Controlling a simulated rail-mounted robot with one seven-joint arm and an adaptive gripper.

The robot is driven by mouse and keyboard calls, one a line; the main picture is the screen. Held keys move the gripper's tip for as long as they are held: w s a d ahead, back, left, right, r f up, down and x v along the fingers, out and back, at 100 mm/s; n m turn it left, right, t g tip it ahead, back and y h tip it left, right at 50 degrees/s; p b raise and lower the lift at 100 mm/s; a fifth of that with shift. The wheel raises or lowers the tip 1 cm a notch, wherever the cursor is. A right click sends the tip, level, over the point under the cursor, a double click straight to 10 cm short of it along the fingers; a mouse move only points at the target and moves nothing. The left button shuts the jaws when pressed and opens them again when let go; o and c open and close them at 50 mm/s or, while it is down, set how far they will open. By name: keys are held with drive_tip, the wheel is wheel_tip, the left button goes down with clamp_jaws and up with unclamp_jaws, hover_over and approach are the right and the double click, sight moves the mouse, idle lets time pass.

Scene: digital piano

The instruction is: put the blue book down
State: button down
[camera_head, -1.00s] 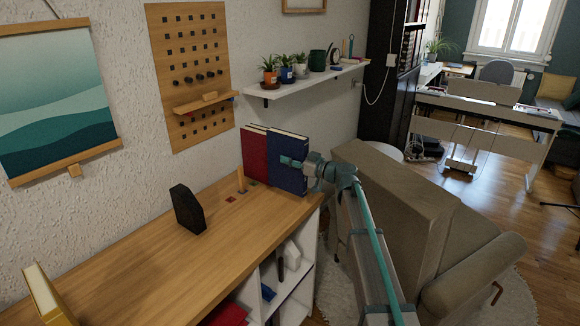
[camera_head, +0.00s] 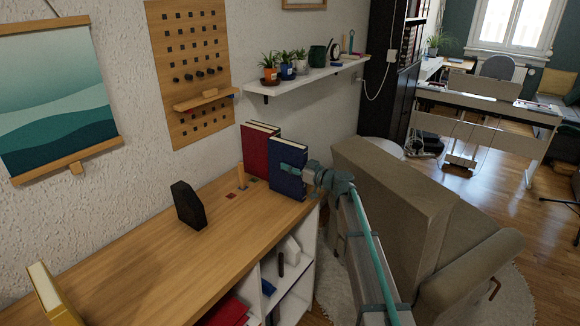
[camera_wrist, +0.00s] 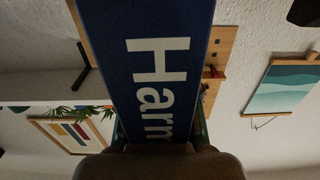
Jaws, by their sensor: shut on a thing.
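The blue book (camera_head: 287,176) stands upright near the right end of the wooden cabinet top, just in front of the red book (camera_head: 258,148). My gripper (camera_head: 293,170) is shut on the blue book from the right side. In the wrist view the blue book (camera_wrist: 155,60) fills the middle, with part of its white lettering showing. The head view cannot show clearly whether its bottom edge touches the wood. The red book stands upright by the wall, partly hidden behind the blue one.
A white wall shelf (camera_head: 310,78) with plants hangs above. A beige sofa (camera_head: 400,205) is to the right.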

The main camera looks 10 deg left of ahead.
drive_tip(key=shift+f, duration=0.1)
drive_tip(key=c, duration=0.8)
unclamp_jaws()
drive_tip(key=shift+c, duration=0.2)
drive_tip(key=shift+r, duration=0.2)
